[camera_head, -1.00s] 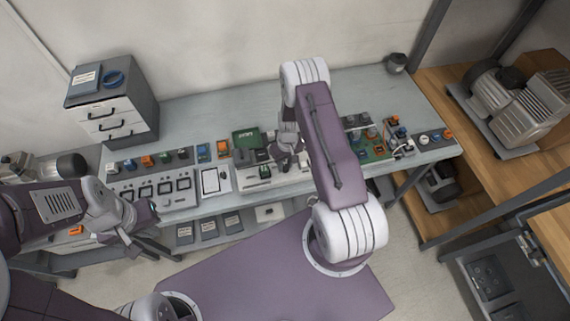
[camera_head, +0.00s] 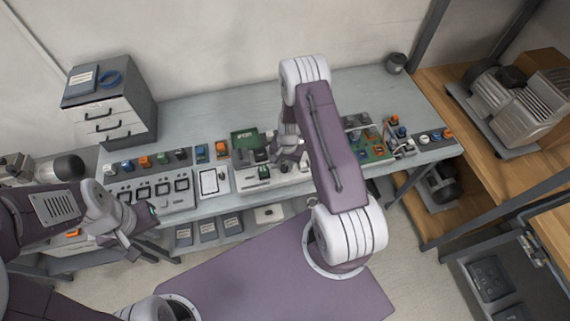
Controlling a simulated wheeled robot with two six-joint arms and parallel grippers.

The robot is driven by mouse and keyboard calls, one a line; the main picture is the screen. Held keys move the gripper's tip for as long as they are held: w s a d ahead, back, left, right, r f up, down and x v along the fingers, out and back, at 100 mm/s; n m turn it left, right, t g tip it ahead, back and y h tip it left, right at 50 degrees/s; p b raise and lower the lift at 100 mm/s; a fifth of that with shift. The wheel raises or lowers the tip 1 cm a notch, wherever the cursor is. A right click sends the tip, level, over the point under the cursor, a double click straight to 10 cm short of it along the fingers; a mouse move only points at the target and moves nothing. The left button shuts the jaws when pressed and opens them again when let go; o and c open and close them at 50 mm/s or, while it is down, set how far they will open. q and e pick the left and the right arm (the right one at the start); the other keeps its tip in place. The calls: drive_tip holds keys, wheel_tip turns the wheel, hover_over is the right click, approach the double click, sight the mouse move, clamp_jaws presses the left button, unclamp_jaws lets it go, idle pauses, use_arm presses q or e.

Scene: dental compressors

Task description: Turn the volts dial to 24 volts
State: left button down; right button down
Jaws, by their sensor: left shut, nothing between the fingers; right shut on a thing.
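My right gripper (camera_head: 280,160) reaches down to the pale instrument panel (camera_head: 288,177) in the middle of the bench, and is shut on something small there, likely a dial. The volts dial is too small and too hidden by the gripper and arm to make out, and its setting cannot be read. My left gripper (camera_head: 152,250) is shut and empty, in front of the bench's left front edge, apart from everything on it.
The grey bench (camera_head: 210,112) holds a panel with several square meters (camera_head: 150,191), a row of coloured parts and a green board (camera_head: 245,139). A drawer cabinet (camera_head: 108,108) stands at the back left. Compressors (camera_head: 520,105) sit on a wooden shelf at right.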

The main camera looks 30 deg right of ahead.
drive_tip(key=shift+s+a+m, duration=0.1)
drive_tip(key=shift+s+m, duration=0.1)
drive_tip(key=shift+m, duration=0.6)
drive_tip(key=shift+f, duration=0.1)
drive_tip(key=c, duration=1.1)
unclamp_jaws()
drive_tip(key=shift+w+r, duration=0.1)
drive_tip(key=shift+r, duration=0.1)
